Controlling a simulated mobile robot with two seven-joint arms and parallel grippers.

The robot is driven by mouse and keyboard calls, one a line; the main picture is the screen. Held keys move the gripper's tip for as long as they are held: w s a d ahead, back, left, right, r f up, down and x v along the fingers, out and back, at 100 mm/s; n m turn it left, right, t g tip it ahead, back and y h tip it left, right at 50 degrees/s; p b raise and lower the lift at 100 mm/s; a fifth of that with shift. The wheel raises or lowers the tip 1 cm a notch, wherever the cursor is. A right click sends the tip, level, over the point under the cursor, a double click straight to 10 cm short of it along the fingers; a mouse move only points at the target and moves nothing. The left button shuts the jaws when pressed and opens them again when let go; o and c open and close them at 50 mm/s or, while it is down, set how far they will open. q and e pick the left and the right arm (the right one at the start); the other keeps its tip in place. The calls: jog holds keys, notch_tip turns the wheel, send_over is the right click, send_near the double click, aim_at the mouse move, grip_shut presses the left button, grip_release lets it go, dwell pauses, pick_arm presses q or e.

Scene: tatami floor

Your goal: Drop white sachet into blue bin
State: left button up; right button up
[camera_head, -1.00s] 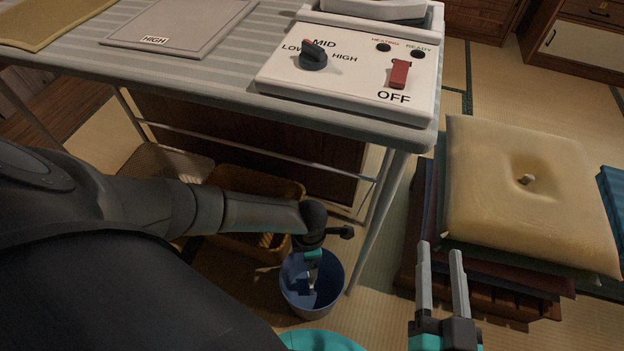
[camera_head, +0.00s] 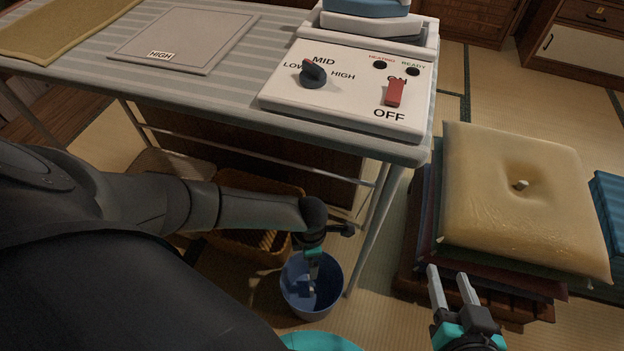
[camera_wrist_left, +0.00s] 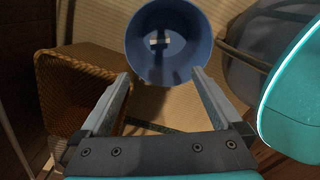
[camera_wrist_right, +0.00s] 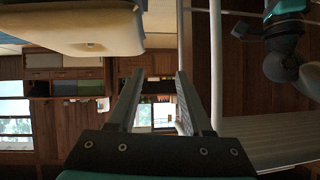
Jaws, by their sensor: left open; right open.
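The blue bin (camera_head: 312,311) stands on the tatami floor beneath the table's near corner; the left wrist view shows its opening and inner wall (camera_wrist_left: 137,55). A small white flat piece (camera_wrist_left: 160,41), likely the sachet, lies at the bottom of the bin, partly in shadow. My left gripper (camera_head: 313,282) points down over the bin, its fingers overlapping the opening; in the left wrist view its jaws (camera_wrist_left: 162,75) are apart with nothing between them. My right gripper (camera_head: 449,272) is open and empty, in front of the cushion stack.
An ironing-type table (camera_head: 230,95) with a dial-and-switch panel (camera_head: 350,95) stands above the bin. A wicker basket (camera_head: 230,243) is left of the bin. A yellow cushion (camera_head: 525,215) tops a stack at right. Bare floor shows between the table leg and the stack.

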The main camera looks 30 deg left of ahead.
jog(key=s+d+g+h+p, duration=0.4)
jog(key=s+d+g, duration=0.2)
jog(key=d+g, duration=0.15)
pick_arm(q)
notch_tip(320, 180, up, 11)
jog(key=p, duration=0.2)
jog(key=shift+r+p, duration=0.15)
jog(key=shift+p, duration=0.25)
pick_arm(e)
notch_tip(320, 180, down, 7)
jog(key=shift+r+m, duration=0.2)
jog(key=shift+m, duration=0.1)
jog(key=shift+w, duration=0.1)
